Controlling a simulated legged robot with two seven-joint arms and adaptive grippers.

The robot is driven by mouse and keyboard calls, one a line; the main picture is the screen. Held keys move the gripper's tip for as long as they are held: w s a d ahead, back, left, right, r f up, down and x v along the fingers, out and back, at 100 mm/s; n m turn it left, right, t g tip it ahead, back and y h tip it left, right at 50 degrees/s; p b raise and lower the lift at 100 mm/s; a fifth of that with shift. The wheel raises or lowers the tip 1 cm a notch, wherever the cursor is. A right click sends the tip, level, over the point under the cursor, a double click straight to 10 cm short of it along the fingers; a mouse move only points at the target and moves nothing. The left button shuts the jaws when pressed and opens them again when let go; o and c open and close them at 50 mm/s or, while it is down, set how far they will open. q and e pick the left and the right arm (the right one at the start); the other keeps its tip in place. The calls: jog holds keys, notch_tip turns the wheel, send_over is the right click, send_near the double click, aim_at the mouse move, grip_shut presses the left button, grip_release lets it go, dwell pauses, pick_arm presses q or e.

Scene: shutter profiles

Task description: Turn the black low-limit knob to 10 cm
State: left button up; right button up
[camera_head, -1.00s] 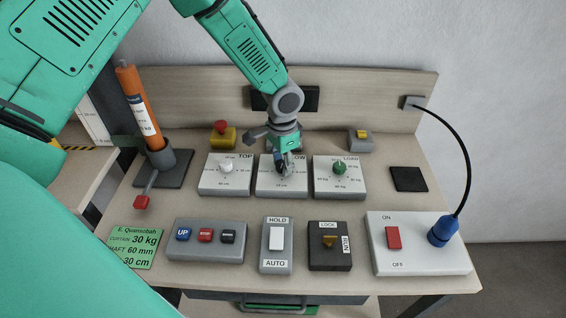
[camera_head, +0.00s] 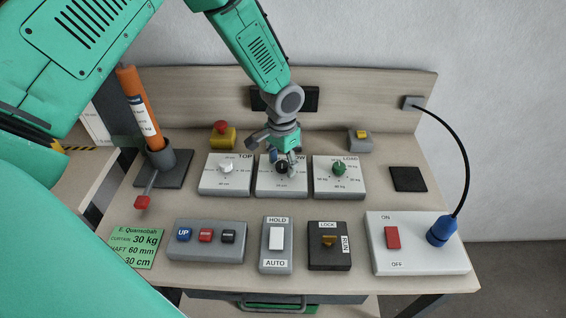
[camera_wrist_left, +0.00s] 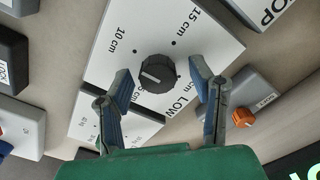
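The black low-limit knob (camera_head: 282,167) sits on the middle white panel (camera_head: 292,190) marked LOW. In the wrist view the same knob (camera_wrist_left: 156,73) shows a white mark on its left side, pointing left rather than at the dot by the 10 cm label (camera_wrist_left: 118,38). The 15 cm label (camera_wrist_left: 187,25) is at the upper right. My left gripper (camera_head: 285,158) is over this panel. In the wrist view its fingers (camera_wrist_left: 162,82) are spread either side of the knob, with gaps visible. Part of the dial scale is hidden by the fingers. My right gripper is not in view.
The TOP panel with a white knob (camera_head: 226,167) and the LOAD panel with a green knob (camera_head: 339,168) flank it closely. A red stop button (camera_head: 221,128) and an orange cylinder (camera_head: 138,105) stand to the left. Several switches line the front.

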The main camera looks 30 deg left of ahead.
aim_at(282, 164)
pick_arm(q)
notch_tip(282, 164, up, 12)
dwell(0.5)
jog(key=shift+f, duration=0.15)
dwell(0.3)
